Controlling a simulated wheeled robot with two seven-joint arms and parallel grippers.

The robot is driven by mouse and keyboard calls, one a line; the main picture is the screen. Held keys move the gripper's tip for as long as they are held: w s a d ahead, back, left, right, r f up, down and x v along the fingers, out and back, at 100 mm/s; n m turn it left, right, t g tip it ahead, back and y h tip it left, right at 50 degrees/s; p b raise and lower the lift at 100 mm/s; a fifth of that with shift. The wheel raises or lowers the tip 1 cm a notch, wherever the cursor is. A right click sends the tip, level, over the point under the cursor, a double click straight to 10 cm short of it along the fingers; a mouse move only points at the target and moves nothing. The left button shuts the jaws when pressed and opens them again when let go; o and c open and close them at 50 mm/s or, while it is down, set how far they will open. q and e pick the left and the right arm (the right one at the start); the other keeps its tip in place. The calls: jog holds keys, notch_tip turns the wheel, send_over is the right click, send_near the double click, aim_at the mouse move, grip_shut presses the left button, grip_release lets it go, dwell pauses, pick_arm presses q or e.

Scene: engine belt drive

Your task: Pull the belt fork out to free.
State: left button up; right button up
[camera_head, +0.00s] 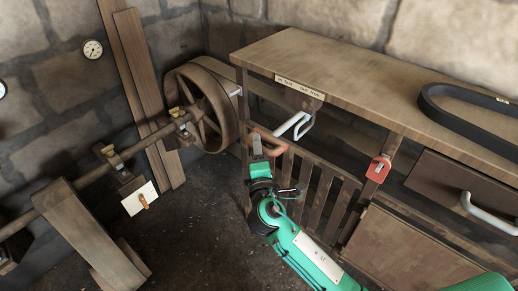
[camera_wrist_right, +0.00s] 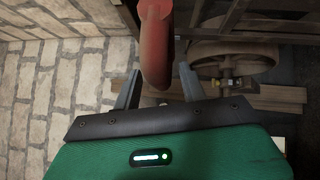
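A red-orange curved handle (camera_head: 268,141), which looks like the belt fork's grip, shows below the front left of the bench. It shows larger in the right wrist view (camera_wrist_right: 156,45). My right gripper (camera_head: 257,146) is at this handle. In the right wrist view its two fingers (camera_wrist_right: 160,88) stand apart, one on each side of the handle, with gaps visible. I cannot tell how deep the handle sits between them. A label plate (camera_head: 300,88) is on the bench edge above; its words are too small to read surely. My left gripper is not in view.
A pale bent bar (camera_head: 296,124) sticks out under the bench (camera_head: 345,70), right of the handle. A pulley wheel (camera_head: 203,108) on a shaft stands to the left. A black belt (camera_head: 440,105) lies on the bench. A red padlock-like tag (camera_head: 378,168) hangs on a bench post.

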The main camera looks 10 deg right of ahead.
jog(key=shift+s, duration=0.1)
pick_arm(q)
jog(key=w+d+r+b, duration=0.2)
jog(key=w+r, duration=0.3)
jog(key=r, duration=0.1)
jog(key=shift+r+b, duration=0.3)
jog(key=shift+b, duration=0.05)
pick_arm(e)
jog(key=s+a+f, duration=0.1)
jog(key=s+f, duration=0.1)
jog(key=s, duration=1.1)
jog(key=shift+s+a, duration=0.2)
jog(key=shift+a, duration=0.05)
